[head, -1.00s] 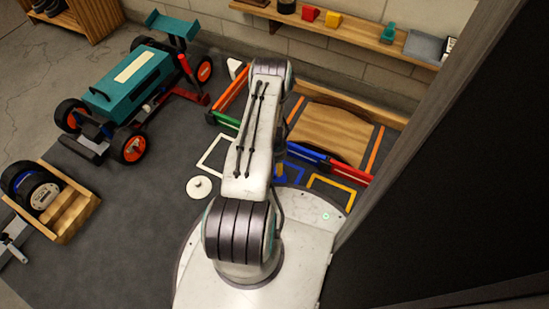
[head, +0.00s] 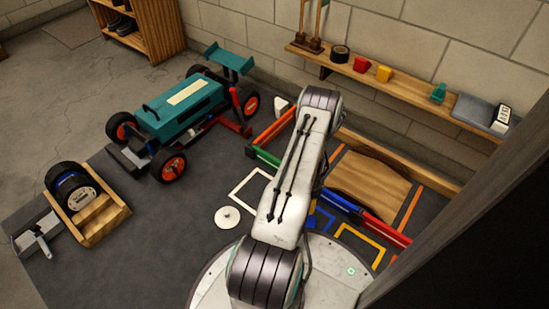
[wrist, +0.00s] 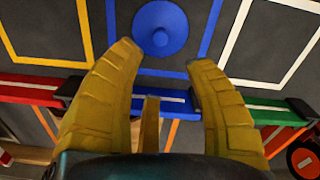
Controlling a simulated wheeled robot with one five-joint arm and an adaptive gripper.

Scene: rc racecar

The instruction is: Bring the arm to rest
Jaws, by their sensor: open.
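My gripper (wrist: 163,75) shows in the wrist view as two yellow ribbed fingers, spread apart with nothing between their tips. Beyond the tips is a blue round disc (wrist: 160,27) with a raised centre, inside a blue outlined square (wrist: 207,45) on the floor mat. In the head view my white arm reaches away from my base, and the gripper itself is hidden behind the arm.
A teal racecar (head: 180,105) stands at the left on the dark mat. A wooden holder with a wheel (head: 95,212) is at lower left. A white disc (head: 228,217) lies left of my arm. Colored bars (head: 340,203) and a wooden ramp (head: 370,180) lie right. A shelf (head: 400,90) lines the wall.

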